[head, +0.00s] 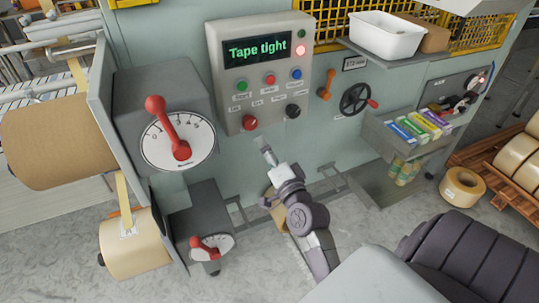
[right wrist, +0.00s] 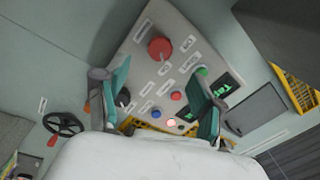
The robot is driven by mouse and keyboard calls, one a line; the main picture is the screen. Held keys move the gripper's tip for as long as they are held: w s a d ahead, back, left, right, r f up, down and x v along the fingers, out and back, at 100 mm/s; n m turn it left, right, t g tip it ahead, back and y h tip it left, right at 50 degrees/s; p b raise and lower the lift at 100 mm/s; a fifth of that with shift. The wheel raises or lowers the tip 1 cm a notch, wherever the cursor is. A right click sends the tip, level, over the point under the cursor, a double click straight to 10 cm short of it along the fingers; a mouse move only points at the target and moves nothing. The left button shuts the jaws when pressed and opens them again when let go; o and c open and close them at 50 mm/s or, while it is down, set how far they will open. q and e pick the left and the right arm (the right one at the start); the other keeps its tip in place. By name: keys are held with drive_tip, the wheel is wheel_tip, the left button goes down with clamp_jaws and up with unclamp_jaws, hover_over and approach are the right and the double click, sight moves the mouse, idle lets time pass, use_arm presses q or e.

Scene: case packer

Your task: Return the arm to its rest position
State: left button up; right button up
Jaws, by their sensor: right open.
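My right arm reaches up from the bottom of the head view toward the front of the machine. My right gripper (head: 266,150) is in front of the machine, just below the control panel (head: 262,95). In the right wrist view the gripper (right wrist: 162,105) shows two teal-padded fingers spread apart with nothing between them. The control panel (right wrist: 147,75) shows beyond the fingers, with a red knob, a dark knob and coloured buttons. Its screen (head: 257,49) reads "Tape tight" in the head view. My left gripper is in neither view.
A dial with a red lever (head: 167,125) stands left of the panel, with a smaller red-handled dial (head: 210,245) below. A handwheel (head: 358,99) and a shelf with coloured boxes (head: 400,145) are at right. A tape roll (head: 462,187) lies on the floor.

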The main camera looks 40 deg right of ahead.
drive_tip(key=shift+v, duration=0.85)
